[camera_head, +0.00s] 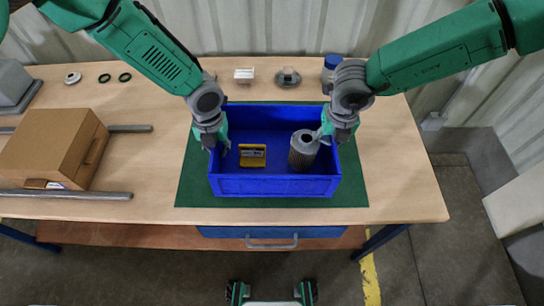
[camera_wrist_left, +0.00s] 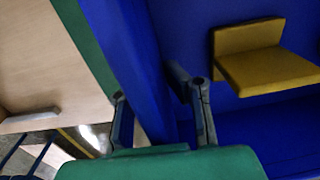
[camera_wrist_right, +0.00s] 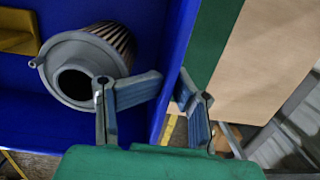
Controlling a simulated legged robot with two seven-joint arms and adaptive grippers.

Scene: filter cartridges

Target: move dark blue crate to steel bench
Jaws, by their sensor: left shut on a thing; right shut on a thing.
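The dark blue crate (camera_head: 262,187) stands on a green mat (camera_head: 300,202) on the wooden bench. Inside it are a yellow holder (camera_head: 252,156) at the left and a pleated filter cartridge (camera_head: 302,153) at the right. My left gripper (camera_head: 212,139) is shut on the crate's left wall; the left wrist view shows one finger on each side of that wall (camera_wrist_left: 135,70). My right gripper (camera_head: 338,132) is shut on the right wall; the right wrist view shows the wall (camera_wrist_right: 178,65) between its fingers, close to the cartridge (camera_wrist_right: 85,65).
A cardboard box (camera_head: 50,145) lies at the left between two metal rails (camera_head: 70,193). Behind the crate are a small white-topped block (camera_head: 244,75), a grey round part (camera_head: 288,77) and a blue-capped jar (camera_head: 332,68). The bench right of the mat is clear.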

